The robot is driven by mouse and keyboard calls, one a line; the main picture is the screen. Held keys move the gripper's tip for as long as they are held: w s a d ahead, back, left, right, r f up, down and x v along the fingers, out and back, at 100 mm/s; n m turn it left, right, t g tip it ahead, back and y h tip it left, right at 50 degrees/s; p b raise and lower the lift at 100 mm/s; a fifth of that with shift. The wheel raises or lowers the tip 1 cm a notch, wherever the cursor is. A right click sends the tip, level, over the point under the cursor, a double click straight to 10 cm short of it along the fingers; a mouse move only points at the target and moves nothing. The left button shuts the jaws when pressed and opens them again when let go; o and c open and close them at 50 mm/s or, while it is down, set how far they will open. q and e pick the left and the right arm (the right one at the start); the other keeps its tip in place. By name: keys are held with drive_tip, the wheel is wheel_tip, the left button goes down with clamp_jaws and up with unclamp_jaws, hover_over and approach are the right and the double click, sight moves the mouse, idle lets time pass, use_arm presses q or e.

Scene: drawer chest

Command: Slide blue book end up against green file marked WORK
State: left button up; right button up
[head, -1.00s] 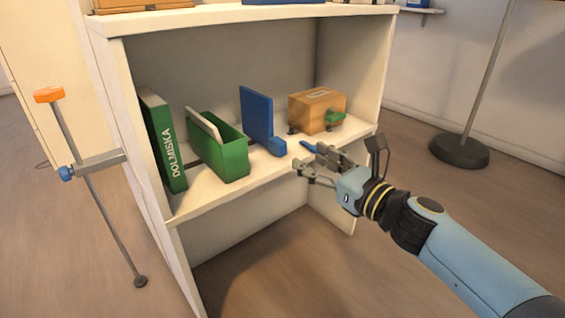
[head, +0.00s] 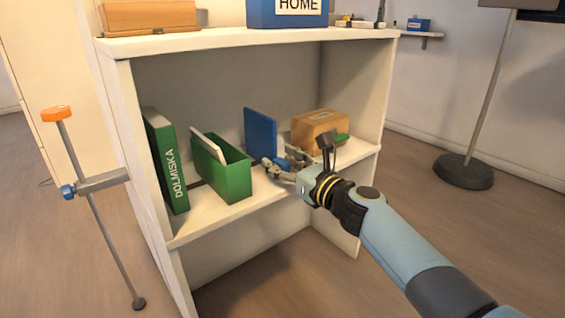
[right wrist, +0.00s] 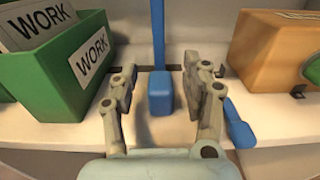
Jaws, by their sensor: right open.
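The blue book end (head: 260,132) stands upright on the middle shelf, between the green file and a wooden box. In the right wrist view the blue book end (right wrist: 160,95) shows its thin upright plate and a block at its front foot. The green file (head: 226,172) stands to its left with a gap between them; its WORK label (right wrist: 91,55) shows in the wrist view. My right gripper (right wrist: 160,84) is open, with one finger on each side of the book end's block; contact cannot be told. My left gripper is not in view.
A green DOLMISKA binder (head: 166,162) stands at the shelf's left end. The wooden box (head: 319,129) stands right of the book end. A blue handle-like piece (right wrist: 238,125) lies near my right finger. A clamp stand (head: 90,185) is left of the shelf.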

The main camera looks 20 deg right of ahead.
sight(269, 183)
drive_tip(key=shift+c, duration=0.4)
clamp_jaws()
drive_tip(key=shift+s+a+p, duration=0.2)
drive_tip(key=shift+s+a, duration=0.15)
drive_tip(key=shift+a, duration=0.55)
drive_tip(key=shift+s+a+p, duration=0.15)
drive_tip(key=shift+s+a, duration=0.15)
drive_tip(key=shift+a, duration=0.55)
drive_tip(key=shift+o, duration=0.4)
unclamp_jaws()
